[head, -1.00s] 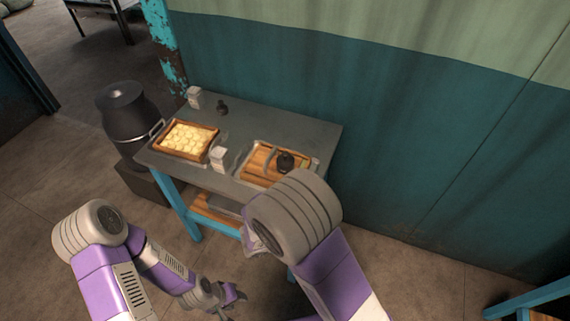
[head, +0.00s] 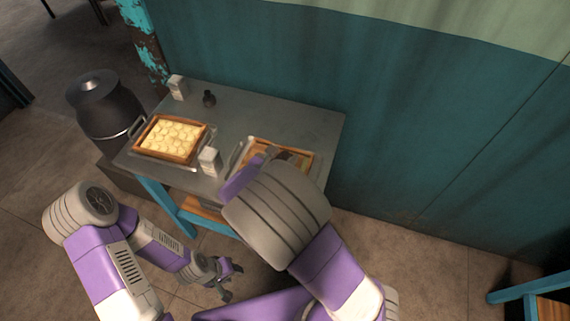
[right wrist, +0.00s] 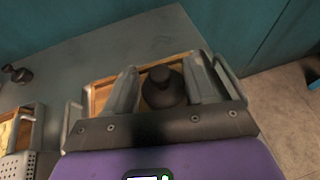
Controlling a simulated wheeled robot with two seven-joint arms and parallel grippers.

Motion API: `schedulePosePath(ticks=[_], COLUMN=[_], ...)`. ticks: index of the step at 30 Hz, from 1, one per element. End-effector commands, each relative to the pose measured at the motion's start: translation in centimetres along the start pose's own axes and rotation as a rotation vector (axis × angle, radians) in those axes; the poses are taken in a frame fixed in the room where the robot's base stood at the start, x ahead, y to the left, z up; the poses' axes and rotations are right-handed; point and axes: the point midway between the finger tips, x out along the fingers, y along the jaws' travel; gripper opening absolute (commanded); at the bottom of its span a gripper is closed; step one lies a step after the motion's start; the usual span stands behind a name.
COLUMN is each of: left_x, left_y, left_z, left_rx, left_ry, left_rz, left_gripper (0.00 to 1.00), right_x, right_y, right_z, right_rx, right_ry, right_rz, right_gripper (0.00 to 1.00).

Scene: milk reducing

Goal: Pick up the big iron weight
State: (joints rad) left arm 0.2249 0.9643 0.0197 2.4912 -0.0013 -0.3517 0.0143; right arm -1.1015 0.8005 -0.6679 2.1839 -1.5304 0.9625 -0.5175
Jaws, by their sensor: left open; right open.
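The big iron weight (right wrist: 163,88) is dark and round with a knob on top. In the right wrist view it sits on a wooden tray (right wrist: 97,100), between the two spread fingers of my right gripper (right wrist: 162,70). The gripper is open, and I cannot tell whether a finger touches the weight. In the head view my right arm hides the weight. A smaller dark weight (head: 209,99) stands at the back left of the table and also shows in the right wrist view (right wrist: 20,75). My left gripper (head: 231,280) is open and empty, low in front of the table.
The grey table (head: 285,120) stands against a teal wall. A tray of pale round dough pieces (head: 170,139) is at its left. Two small white cartons stand near it, one in front (head: 209,161) and one behind (head: 177,88). A dark metal can (head: 105,105) stands left of the table.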

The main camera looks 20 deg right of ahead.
Motion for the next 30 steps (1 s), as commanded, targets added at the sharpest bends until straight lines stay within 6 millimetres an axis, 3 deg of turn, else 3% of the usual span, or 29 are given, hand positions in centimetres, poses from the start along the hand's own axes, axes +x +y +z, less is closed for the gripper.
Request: schedulePosePath(ticks=[4,12,22,30], left_x=[0.56,0.49,0.49,0.49], left_y=[-0.21,-0.18,-0.18,-0.17], left_z=[-0.04,-0.05,-0.05,-0.05], left_rx=[0.0,0.0,0.0,0.0], left_ry=[0.0,0.001,0.001,0.001], left_rz=[0.0,0.0,0.0,0.0], left_gripper=[0.43,0.43,0.43,0.43], right_x=[1.57,1.72,1.71,1.7], right_y=[0.04,0.05,0.04,0.05], right_z=[-0.13,-0.01,0.0,0.08], right_rx=[0.0,0.0,0.0,0.001], right_ry=[0.0,0.0,0.0,-0.002], right_rz=[0.0,0.001,0.0,0.0], right_gripper=[0.55,0.53,0.03,0.0])
